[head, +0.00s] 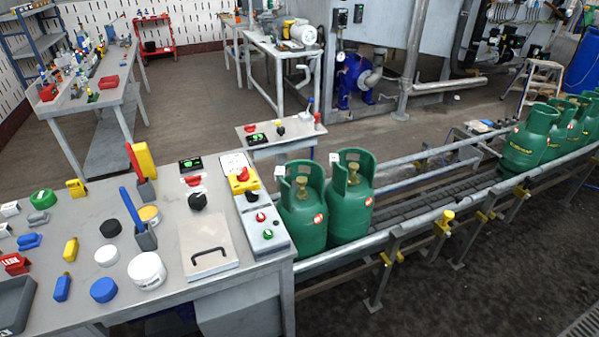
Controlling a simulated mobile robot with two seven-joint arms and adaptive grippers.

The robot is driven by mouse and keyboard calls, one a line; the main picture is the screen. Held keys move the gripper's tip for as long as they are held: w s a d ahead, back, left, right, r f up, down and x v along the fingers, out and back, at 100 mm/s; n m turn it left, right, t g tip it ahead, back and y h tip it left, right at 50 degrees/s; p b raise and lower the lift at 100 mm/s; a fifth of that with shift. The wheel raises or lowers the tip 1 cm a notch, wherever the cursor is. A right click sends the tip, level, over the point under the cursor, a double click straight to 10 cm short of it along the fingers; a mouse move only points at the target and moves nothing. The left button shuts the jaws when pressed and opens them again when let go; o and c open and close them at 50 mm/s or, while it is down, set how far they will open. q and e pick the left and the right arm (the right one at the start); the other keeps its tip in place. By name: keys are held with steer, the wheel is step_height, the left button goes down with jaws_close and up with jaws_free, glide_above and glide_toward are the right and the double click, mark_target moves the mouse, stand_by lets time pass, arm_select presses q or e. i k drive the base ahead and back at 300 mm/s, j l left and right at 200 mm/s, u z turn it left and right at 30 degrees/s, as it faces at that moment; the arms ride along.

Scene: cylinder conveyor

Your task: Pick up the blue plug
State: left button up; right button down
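Several small blue things lie on the grey workbench (80,318) at the left, and I cannot tell for sure which is the plug. A round, low blue piece (103,290) lies near the front, left of a white tub (147,270). An upright-looking blue piece (62,287) with a narrower top is left of it. A flat blue piece (29,241) lies farther back near the left edge. None of them is covered. Neither of my grippers shows in the head view.
Round black (110,228) and white (107,256) pieces lie around the blue ones. A dark tray (14,306) is at the left edge. A blue-handled tool (131,207) stands behind the tub. Green gas cylinders (302,212) stand on the conveyor (400,207) at right.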

mark_target(61, 294)
steer(key=u, duration=1.25)
